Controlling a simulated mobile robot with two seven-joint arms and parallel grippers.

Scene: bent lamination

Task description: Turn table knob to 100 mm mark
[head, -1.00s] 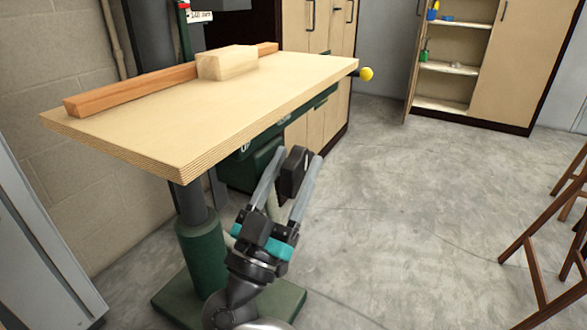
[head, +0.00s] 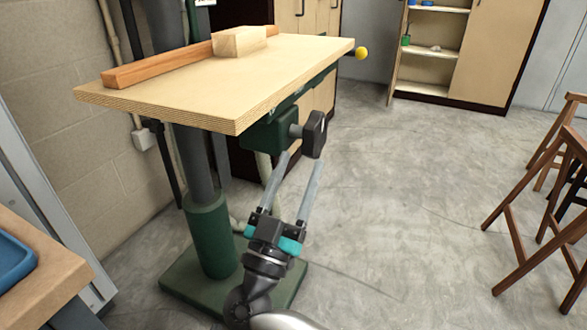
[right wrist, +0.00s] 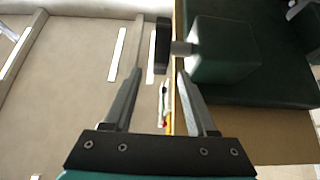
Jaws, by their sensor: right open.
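The dark table knob (head: 314,134) sits on a short grey shaft from a green housing (head: 268,130) under the wooden table (head: 215,95). My right gripper (head: 299,163) is open, its fingers pointing up at the knob from below in the head view. In the right wrist view the knob (right wrist: 162,45) shows as a thin black edge between the two fingers of my right gripper (right wrist: 160,62). The green housing (right wrist: 222,52) is to the right there. I cannot tell whether the fingers touch the knob. No 100 mm mark is readable. My left gripper is not in view.
A wooden fence (head: 160,66) and a block (head: 239,41) lie on the table. The green column (head: 209,235) stands on a green base. Wooden stools (head: 540,190) stand at the right. The floor between is clear.

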